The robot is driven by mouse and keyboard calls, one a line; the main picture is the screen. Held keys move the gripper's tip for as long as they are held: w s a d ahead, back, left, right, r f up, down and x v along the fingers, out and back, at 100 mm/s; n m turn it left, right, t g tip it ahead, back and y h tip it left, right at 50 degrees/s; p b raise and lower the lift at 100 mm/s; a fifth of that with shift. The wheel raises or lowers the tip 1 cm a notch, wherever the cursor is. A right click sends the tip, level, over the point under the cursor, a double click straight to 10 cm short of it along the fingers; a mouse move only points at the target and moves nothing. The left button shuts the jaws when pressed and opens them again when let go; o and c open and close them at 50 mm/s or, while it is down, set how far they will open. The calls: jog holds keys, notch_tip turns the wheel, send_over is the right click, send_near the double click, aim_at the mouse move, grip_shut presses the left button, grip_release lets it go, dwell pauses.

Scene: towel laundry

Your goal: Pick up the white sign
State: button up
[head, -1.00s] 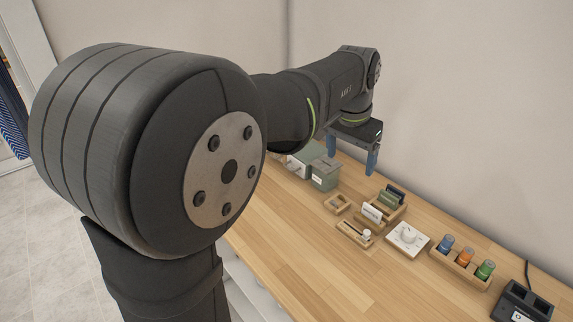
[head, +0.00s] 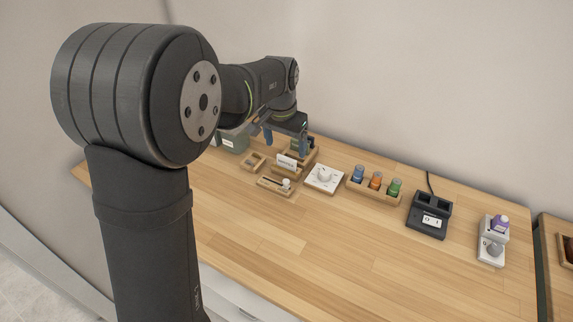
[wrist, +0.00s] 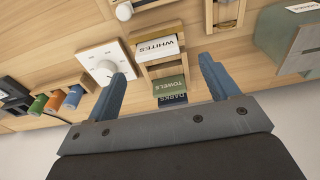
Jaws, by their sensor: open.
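The white sign (wrist: 157,46), lettered WHITES, stands in a wooden holder (wrist: 146,72) in the wrist view. It also shows in the head view (head: 287,162), upright near the back of the table. My gripper (wrist: 164,68) is open and empty. In the wrist view the sign lies between the two blue fingers and past their tips, not touched. In the head view my gripper (head: 285,143) hangs just above and behind the sign. A green TOWELS card (wrist: 169,85) and a dark DARKS card (wrist: 172,100) are behind the sign, nearer my gripper's base.
A white dial box (head: 324,178) stands right of the holder, and a slider block (head: 275,185) in front. Farther right are a rack of coloured bottles (head: 375,190) and a black switch box (head: 430,215). A grey-green box (head: 235,142) stands left. The front table is clear.

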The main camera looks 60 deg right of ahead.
aim_at(287, 158)
notch_tip(287, 158, down, 6)
jog(key=shift+s+d+r, duration=0.1)
jog(key=shift+s+r, duration=0.05)
dwell(0.3)
jog(key=c, duration=1.1)
